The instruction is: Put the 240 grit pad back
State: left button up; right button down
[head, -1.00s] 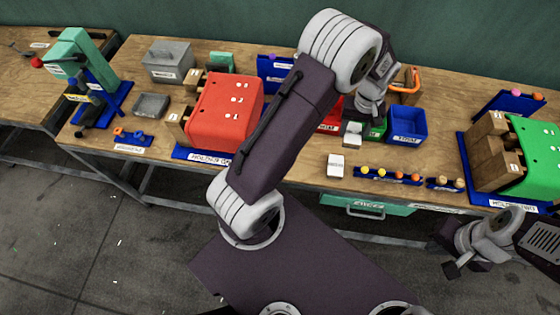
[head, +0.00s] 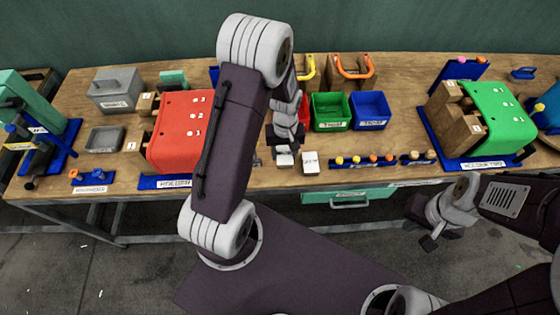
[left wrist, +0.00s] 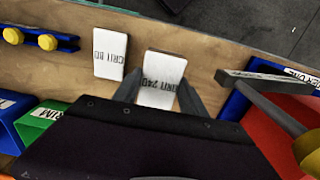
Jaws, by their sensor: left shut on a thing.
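The white 240 grit pad (left wrist: 160,78) is between the fingertips of my left gripper (left wrist: 159,94) in the left wrist view, its label facing the camera. In the head view the pad (head: 284,161) shows just below my left gripper (head: 285,146). It is at or near the table top; I cannot tell if it touches the wood. The white 80 grit pad (left wrist: 110,53) lies beside it, with a small gap, and shows right of it in the head view (head: 310,162). My right gripper (head: 430,230) hangs in front of the table; its jaw opening is unclear.
Green (head: 330,111) and blue (head: 371,110) bins stand behind the pads. A rail of yellow and orange knobs (head: 375,160) is to their right. The red press (head: 180,130) is to the left, the green press (head: 495,118) far right. The table's front edge is close.

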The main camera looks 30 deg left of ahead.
aim_at(280, 162)
pick_arm(q)
jog(key=shift+s+a+f, duration=0.35)
jog(key=shift+s+f, duration=0.1)
jog(key=shift+s, duration=0.1)
jog(key=shift+s+a+f, duration=0.1)
jog(key=shift+s+f, duration=0.05)
jog(key=shift+f, duration=0.15)
notch_tip(280, 162, down, 3)
jog(key=shift+r, duration=0.1)
jog(key=shift+f, duration=0.4)
jog(key=shift+f, duration=0.15)
jog(key=o, duration=1.3)
